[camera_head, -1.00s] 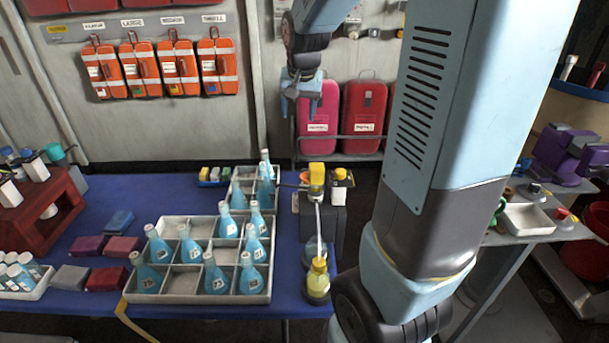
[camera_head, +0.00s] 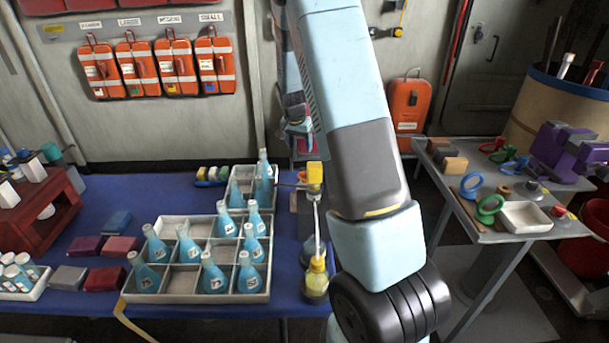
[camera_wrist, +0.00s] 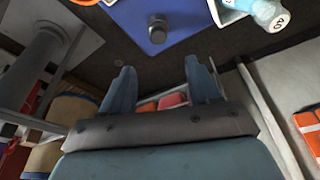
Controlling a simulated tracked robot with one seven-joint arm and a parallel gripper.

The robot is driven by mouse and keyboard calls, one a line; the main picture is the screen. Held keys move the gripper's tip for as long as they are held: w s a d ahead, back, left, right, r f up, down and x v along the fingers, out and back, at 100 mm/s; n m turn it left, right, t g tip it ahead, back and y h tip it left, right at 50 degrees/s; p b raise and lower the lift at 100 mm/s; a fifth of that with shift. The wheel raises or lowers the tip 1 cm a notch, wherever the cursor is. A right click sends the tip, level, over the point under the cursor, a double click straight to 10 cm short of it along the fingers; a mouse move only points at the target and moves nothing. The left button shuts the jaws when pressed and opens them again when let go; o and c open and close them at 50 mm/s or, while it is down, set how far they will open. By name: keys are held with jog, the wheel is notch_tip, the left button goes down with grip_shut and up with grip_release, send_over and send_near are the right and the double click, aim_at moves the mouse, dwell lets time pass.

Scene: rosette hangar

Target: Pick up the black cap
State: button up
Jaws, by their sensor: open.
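My gripper (camera_head: 299,135) hangs open and empty beyond the table's far edge, partly behind my arm. Its two fingers stand apart in the wrist view (camera_wrist: 160,80). In the wrist view a small dark round object (camera_wrist: 157,30) sits on a blue surface beyond the fingertips; I cannot tell whether it is the black cap. No black cap shows clearly in the head view, where my arm hides part of the table's right side.
A blue table (camera_head: 80,205) holds a divided tray (camera_head: 180,298) of blue bottles and a yellow-topped bottle (camera_head: 316,275). A grey side table (camera_head: 470,215) at right carries rings and a white tray (camera_head: 526,217). Orange cases (camera_head: 212,65) hang on the wall.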

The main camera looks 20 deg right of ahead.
aim_at(304, 169)
jog(key=x, duration=1.3)
jog(key=shift+s, duration=0.15)
jog(key=c, duration=1.1)
